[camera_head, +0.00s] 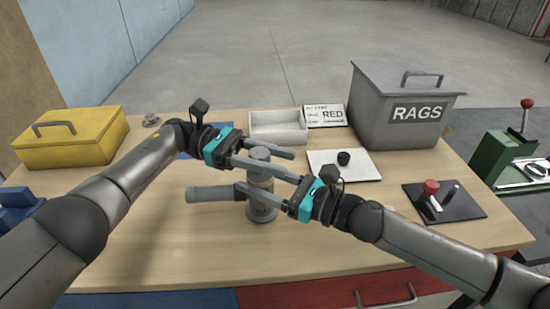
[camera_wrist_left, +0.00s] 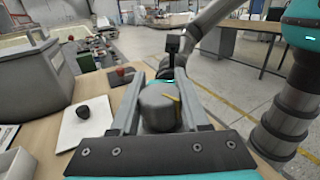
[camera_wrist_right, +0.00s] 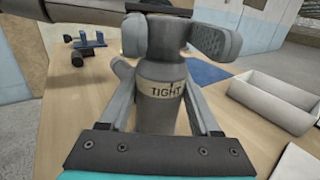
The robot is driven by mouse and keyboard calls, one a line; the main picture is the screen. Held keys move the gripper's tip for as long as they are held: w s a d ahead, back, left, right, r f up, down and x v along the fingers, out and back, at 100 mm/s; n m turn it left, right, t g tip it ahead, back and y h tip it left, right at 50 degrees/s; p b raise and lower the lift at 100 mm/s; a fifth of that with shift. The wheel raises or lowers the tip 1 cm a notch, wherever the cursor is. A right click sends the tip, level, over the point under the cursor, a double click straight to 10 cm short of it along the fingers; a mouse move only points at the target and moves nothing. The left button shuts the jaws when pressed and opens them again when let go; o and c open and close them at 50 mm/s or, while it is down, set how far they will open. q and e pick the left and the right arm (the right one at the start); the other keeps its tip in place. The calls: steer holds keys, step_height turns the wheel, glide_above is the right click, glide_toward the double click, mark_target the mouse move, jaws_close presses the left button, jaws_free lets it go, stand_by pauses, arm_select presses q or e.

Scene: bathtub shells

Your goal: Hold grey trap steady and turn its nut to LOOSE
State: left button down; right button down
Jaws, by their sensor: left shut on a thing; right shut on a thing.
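The grey trap (camera_head: 261,205) stands upright on the wooden table. Its side pipe (camera_head: 208,193) points left in the head view. My left gripper (camera_head: 295,166) is shut on the trap's round top (camera_head: 260,153), which looks like the nut. In the left wrist view, the top (camera_wrist_left: 160,107) sits between the fingers and bears a yellow mark. My right gripper (camera_head: 252,181) is shut on the trap body just below. The right wrist view shows a beige band (camera_wrist_right: 164,90) reading TIGHT, with a small dark mark above the word. The fingers hide part of the trap.
A white tray (camera_head: 278,128), a sign with RED (camera_head: 326,116) and a RAGS bin (camera_head: 398,105) stand behind. A white board (camera_head: 365,169) carries a black piece. A black mat (camera_head: 450,205) lies right, a yellow box (camera_head: 70,140) left. The table's front is clear.

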arm_select(q)
steer(key=shift+c, duration=1.9)
jaws_free()
steer(key=shift+r, duration=0.1)
step_height(320, 180, up, 10)
